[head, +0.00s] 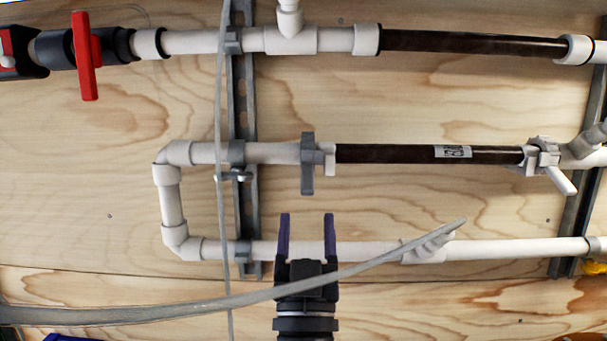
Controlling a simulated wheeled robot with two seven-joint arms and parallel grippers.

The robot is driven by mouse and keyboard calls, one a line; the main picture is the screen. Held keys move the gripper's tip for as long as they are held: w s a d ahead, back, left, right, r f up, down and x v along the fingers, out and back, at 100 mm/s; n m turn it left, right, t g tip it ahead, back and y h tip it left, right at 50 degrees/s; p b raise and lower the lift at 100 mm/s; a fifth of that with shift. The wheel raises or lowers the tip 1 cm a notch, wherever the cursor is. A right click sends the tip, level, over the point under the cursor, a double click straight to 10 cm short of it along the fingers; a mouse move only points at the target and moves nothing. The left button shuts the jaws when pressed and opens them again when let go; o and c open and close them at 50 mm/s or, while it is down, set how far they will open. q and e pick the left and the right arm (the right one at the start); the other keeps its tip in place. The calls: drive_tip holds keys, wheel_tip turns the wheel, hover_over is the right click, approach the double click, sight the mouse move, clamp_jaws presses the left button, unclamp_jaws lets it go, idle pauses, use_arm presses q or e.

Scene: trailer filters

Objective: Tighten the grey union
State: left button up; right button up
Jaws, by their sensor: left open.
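The grey union (308,164) sits on the middle pipe run, between a white pipe section on its left and a dark pipe on its right. It has a grey wing standing up and another hanging down. My left gripper (307,222) is below it, pointing up, with its two purple fingers apart and nothing between them except the view of the board and lower pipe. The fingertips are a short way under the union's lower wing in the picture and appear apart from it. My right gripper is not in view.
The lower white pipe (355,251) passes behind my left gripper. A grey flexible tube (150,312) sweeps across the front, over the gripper's body. A red-handled valve (84,56) is at top left. A white-handled valve (560,180) is right of the dark pipe (395,154).

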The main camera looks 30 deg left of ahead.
sight(307, 178)
use_arm(q)
drive_tip(key=p+x, duration=0.3)
drive_tip(key=x, duration=0.3)
drive_tip(key=shift+r, duration=0.25)
drive_tip(key=shift+w+a+r+p, duration=0.2)
drive_tip(key=shift+w+p, duration=0.15)
drive_tip(key=shift+w, duration=0.05)
drive_tip(key=shift+f, duration=0.1)
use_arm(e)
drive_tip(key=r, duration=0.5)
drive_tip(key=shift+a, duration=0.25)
use_arm(q)
clamp_jaws()
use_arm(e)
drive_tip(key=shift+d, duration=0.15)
